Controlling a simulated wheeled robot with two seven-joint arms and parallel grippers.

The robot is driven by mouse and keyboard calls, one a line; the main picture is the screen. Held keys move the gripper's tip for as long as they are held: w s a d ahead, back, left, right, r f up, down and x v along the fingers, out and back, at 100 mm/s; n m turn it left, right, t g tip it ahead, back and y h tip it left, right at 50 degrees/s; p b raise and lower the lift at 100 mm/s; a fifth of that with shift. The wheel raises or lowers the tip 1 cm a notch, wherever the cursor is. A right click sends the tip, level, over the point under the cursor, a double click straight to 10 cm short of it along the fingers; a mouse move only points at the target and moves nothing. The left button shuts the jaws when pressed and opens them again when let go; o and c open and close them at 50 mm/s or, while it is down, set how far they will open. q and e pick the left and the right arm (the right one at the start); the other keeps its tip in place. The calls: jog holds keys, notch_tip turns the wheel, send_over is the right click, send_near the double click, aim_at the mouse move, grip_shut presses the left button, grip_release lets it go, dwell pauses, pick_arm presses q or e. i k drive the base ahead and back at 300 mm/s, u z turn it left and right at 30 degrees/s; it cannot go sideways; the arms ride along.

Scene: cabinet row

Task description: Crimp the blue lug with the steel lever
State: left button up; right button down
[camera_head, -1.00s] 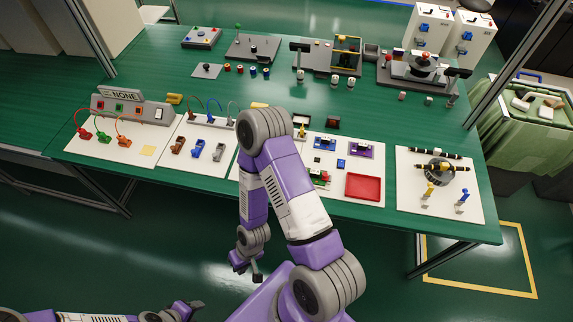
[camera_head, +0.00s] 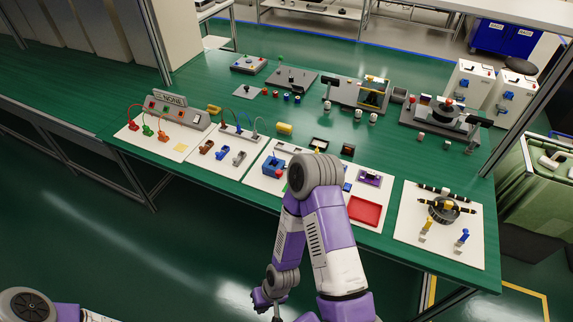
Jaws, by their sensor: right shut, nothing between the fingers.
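The second white board from the left (camera_head: 215,175) carries a brown lever (camera_head: 207,147), a blue lever (camera_head: 222,153) and a grey, steel-looking lever (camera_head: 239,158). Behind them is a grey strip (camera_head: 236,131) with thin looped wires, one of them blue (camera_head: 238,120). The lug ends are too small to tell apart. My right gripper (camera_head: 266,301) hangs low in front of the table, below its front edge, shut and empty. It is well apart from the board. My left gripper is out of view; only part of that arm shows at the bottom left.
A board with red, green and orange levers (camera_head: 148,130) lies to the left. To the right are a blue block (camera_head: 272,166), a red tray (camera_head: 364,208) and a board with a round fixture (camera_head: 444,210). My right arm covers part of the third board. Green floor lies before the table.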

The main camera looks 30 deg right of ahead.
aim_at(278, 173)
jog(key=z, duration=0.75)
jog(key=i, duration=0.5)
